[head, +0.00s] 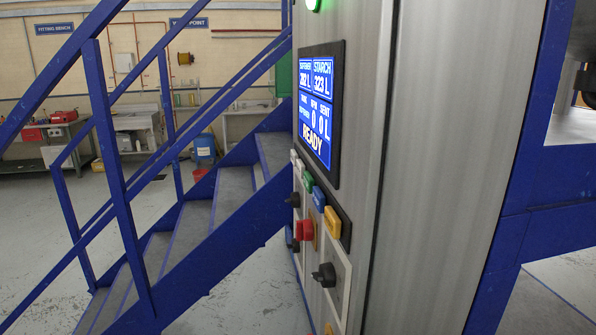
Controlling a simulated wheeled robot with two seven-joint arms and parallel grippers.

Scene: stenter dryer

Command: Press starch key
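A control panel is on the steel cabinet (440,150), seen at a steep angle. Its blue screen (316,115) shows a starch box reading 323 L and the word READY. Below the screen is a row of keys: a white key (293,156), a green key (308,181), a blue key (319,199) and a yellow key (332,222). I cannot read any label that tells which is the starch key. Neither of my grippers is in view.
Below the keys are a red button (304,230) and black rotary knobs, one at the lower right (325,275). Blue-railed stairs (215,215) rise just left of the cabinet. A blue frame (515,220) stands at right. Workbenches (135,125) line the far wall.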

